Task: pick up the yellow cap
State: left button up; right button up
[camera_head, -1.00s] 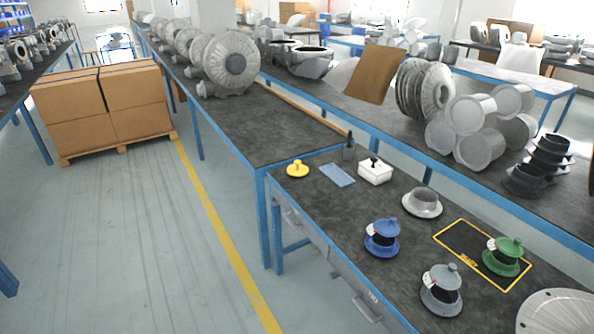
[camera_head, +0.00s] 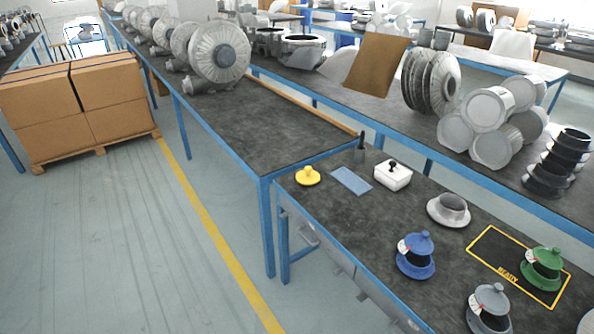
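The yellow cap (camera_head: 308,176) sits at the left end of the near dark bench top (camera_head: 345,220), close to its left edge. It is a flat round disc with a knob on top, and it stands upright and uncovered. Neither of my grippers is in the head view, and nothing touches the cap.
Beside the cap lie a blue cloth (camera_head: 351,181) and a white box with a black knob (camera_head: 393,175). Further right are a grey flanged part (camera_head: 449,210) and blue (camera_head: 416,256), green (camera_head: 543,268) and grey (camera_head: 489,309) capped units.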

aim_at(307, 177)
jog(key=i+j, duration=0.3)
jog(key=j, duration=0.15)
jog(key=i+j, duration=0.3)
jog(key=j, duration=0.15)
jog(key=i+j, duration=0.25)
jog(key=j, duration=0.2)
jog(key=i+j, duration=0.3)
jog(key=j, duration=0.15)
jog(key=i+j+z, duration=0.25)
jog(key=j, duration=0.15)
jog(key=i+j+z, duration=0.2)
jog(key=j, duration=0.2)
jog(key=k+l, duration=0.05)
